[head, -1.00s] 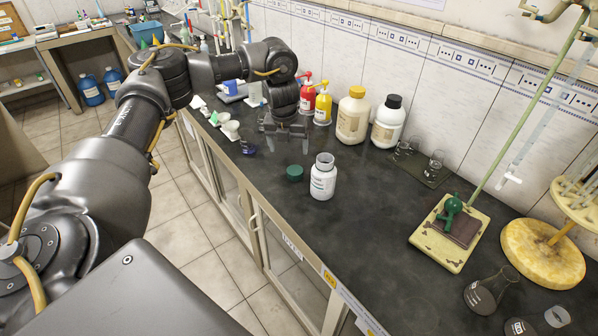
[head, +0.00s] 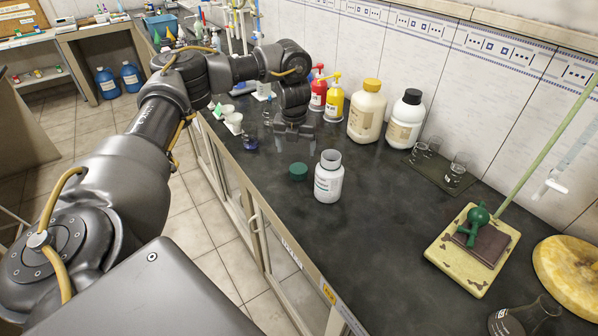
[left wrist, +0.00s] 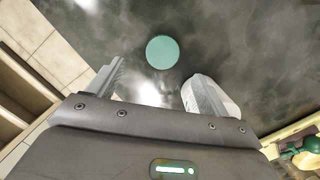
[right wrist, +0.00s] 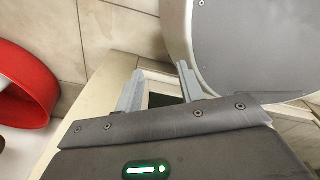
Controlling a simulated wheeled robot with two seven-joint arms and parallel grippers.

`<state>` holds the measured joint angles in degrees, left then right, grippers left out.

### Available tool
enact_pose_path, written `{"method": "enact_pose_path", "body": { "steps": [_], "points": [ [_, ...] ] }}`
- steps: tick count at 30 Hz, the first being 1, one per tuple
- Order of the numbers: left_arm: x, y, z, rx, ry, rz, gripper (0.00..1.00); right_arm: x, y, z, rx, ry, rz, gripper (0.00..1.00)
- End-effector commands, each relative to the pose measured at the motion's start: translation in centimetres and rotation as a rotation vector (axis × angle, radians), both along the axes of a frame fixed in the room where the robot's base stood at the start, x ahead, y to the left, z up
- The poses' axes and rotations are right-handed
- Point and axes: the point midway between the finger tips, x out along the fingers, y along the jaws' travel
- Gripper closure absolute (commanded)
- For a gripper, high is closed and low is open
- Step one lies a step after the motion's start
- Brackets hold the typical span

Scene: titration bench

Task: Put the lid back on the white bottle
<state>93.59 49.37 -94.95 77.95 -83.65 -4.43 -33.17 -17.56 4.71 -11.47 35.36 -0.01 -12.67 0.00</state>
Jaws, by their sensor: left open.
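The white bottle (head: 328,184) stands upright and uncapped on the dark bench. A dark green lid (head: 298,171) lies on the bench just left of it, apart from it. My left gripper (head: 292,131) is open and empty, above the bench and beyond the lid in the head view. In the left wrist view, the lid (left wrist: 162,52) shows as a green disc ahead of the spread fingers (left wrist: 156,72), between their lines. A pale shape behind the right finger may be the bottle. My right gripper (right wrist: 160,72) shows only in its wrist view, with fingers apart and nothing between them.
A beige bottle (head: 366,112), a black-capped bottle (head: 404,120) and red and yellow pump bottles (head: 333,104) stand along the wall. Glassware stands on a small mat (head: 440,177). A stand base (head: 470,250) is at right. Bench around the lid's front is clear.

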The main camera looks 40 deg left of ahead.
Motion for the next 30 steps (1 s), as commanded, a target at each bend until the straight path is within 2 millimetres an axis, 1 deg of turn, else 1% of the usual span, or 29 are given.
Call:
{"method": "enact_pose_path", "body": {
  "steps": [1, 3, 6, 11, 17, 19, 22, 25, 27, 30],
  "points": [
    [0.1, 0.0, -1.2, -0.002, 0.003, 0.002, 0.21, 0.5, 0.0, -0.4, 0.001, -0.007, 0.000, 0.62],
    [0.2, 0.0, -2.0, -0.001, 0.002, 0.000, 0.21, 1.0, 0.1, -0.6, 0.001, -0.014, 0.000, 0.62],
    [0.4, 0.0, -2.8, 0.000, 0.001, -0.001, 0.21, 1.4, 0.1, -0.7, 0.001, -0.020, 0.000, 0.62],
    [0.5, 0.0, -3.0, 0.000, -0.001, -0.002, 0.21, 1.3, 0.1, -0.7, 0.002, -0.019, 0.000, 0.62],
    [0.5, 0.0, -3.0, 0.000, -0.001, -0.002, 0.21, 0.8, 0.2, -0.7, 0.004, -0.012, -0.001, 0.62],
    [0.5, -0.1, -3.4, 0.000, 0.001, -0.002, 0.21, 0.6, 0.3, -0.7, 0.004, -0.009, -0.001, 0.62],
    [0.5, -0.2, -4.7, 0.000, 0.005, -0.003, 0.21, 0.6, 0.4, -0.5, 0.004, -0.009, -0.002, 0.62],
    [0.7, -0.4, -5.9, 0.001, 0.003, -0.003, 0.21, 0.6, 0.4, 0.4, 0.005, -0.009, -0.002, 0.62],
    [0.8, -0.3, -7.0, 0.001, 0.003, 0.000, 0.21, 0.6, 0.4, 0.4, 0.005, -0.009, -0.002, 0.62],
    [1.0, -0.2, -7.8, 0.000, 0.001, -0.002, 0.21, 0.6, 0.4, 0.5, 0.005, -0.009, -0.002, 0.62]
  ]
}}
